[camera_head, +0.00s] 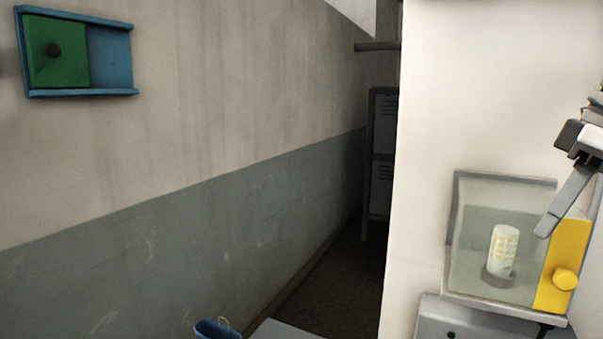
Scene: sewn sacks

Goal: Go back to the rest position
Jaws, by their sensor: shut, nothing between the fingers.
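My gripper (548,226) reaches in from the right edge of the head view, pointing down and to the left. Its fingers are shut with nothing held. Its tip is in front of the right part of a clear-fronted box (472,235) and, in the picture, just left of the box's yellow panel (565,250). I cannot tell whether the tip touches the box. The rest of my arm is mostly out of view.
The box holds a pale cylinder (503,250); a yellow knob (565,279) sticks out. A grey unit (432,322) is below. A blue frame with a green panel (58,52) hangs on the left wall. Grey lockers (382,150) stand behind. A blue object (215,329) shows low down.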

